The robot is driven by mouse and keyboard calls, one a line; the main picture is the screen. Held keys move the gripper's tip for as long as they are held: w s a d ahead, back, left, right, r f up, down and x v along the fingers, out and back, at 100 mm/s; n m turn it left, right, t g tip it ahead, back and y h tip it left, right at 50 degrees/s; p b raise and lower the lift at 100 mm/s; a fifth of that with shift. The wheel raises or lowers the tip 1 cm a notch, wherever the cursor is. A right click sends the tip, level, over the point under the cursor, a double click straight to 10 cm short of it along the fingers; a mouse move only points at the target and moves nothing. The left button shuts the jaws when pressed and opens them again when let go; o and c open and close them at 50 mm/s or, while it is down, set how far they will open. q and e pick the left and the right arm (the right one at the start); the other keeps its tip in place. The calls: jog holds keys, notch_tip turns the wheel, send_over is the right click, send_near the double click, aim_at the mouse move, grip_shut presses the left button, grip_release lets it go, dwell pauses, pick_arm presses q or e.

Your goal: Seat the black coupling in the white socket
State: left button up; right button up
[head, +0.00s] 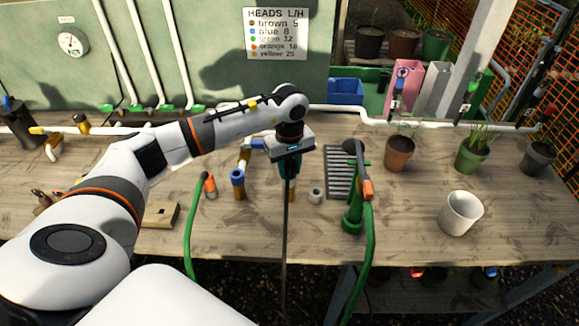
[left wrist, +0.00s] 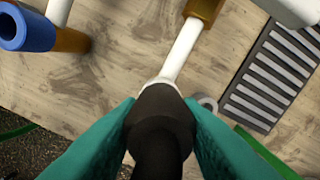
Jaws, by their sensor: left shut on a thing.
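My left gripper (head: 289,170) is over the middle of the bench, pointing down. In the left wrist view its teal fingers (left wrist: 160,108) are shut on the black coupling (left wrist: 163,120), one on each side. A dark hose (head: 286,240) hangs from the gripper past the bench's front edge. Directly beyond the coupling's end is the white socket (left wrist: 160,82), a flared mouth on a white pipe (left wrist: 183,48) that leads to a brown fitting (left wrist: 203,8). Coupling and socket look lined up and overlap in this view; I cannot tell how deep they meet. My right gripper is not in view.
A small pale ring (head: 316,196) lies close right of the gripper, beside a slotted dark grate (head: 338,172). A green stand (head: 352,215) with an orange-tipped hose is further right. A blue-topped pipe piece (head: 238,182) stands left. A white pot (head: 461,213) is far right.

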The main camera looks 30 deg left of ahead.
pick_arm(q)
jog(key=shift+f, duration=0.15)
jog(key=o, duration=1.1)
jog(key=shift+c, duration=0.2)
notch_tip(320, 180, up, 12)
jog(key=b, duration=0.2)
jog(key=shift+b, duration=0.3)
